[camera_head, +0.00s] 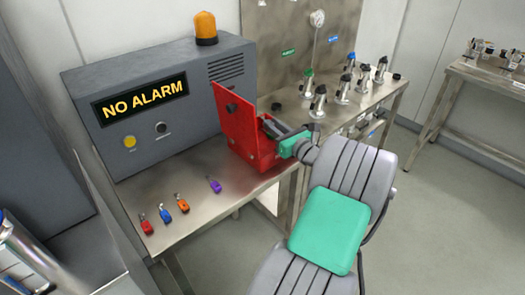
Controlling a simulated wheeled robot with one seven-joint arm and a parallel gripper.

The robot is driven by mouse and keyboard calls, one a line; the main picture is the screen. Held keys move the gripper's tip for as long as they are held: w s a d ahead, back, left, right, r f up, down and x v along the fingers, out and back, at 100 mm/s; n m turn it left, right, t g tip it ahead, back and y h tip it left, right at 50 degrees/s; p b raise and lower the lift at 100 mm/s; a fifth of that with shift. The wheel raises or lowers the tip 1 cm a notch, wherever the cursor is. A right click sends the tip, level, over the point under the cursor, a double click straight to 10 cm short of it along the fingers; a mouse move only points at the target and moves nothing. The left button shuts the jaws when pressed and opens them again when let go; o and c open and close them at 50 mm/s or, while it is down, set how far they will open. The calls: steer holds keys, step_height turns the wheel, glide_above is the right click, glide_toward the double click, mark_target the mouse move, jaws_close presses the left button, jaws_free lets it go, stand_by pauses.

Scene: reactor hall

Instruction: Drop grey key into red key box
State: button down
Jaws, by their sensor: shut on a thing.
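The red key box (244,142) stands on the steel table against the grey alarm cabinet, with its tall red panel facing left. My gripper (268,126) is at the box's right side, near its upper edge. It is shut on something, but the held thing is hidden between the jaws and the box. I cannot make out the grey key, nor whether it is over or inside the box.
The grey alarm cabinet (165,95) reads NO ALARM and has an orange beacon (206,28) on top. Red, blue, orange and purple (215,186) padlock-like items lie on the steel table (190,220). Several valves (318,100) stand behind my arm. Another table (490,85) is at far right.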

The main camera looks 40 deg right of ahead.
mark_target(269, 158)
step_height(269, 158, down, 3)
steer(key=shift+r+b, duration=0.2)
steer(key=shift+b, duration=0.75)
steer(key=shift+r, duration=0.1)
steer(key=c, duration=1.2)
jaws_free()
steer(key=shift+c, duration=0.2)
steer(key=s, duration=0.8)
steer(key=shift+a, duration=0.4)
steer(key=shift+w, duration=0.1)
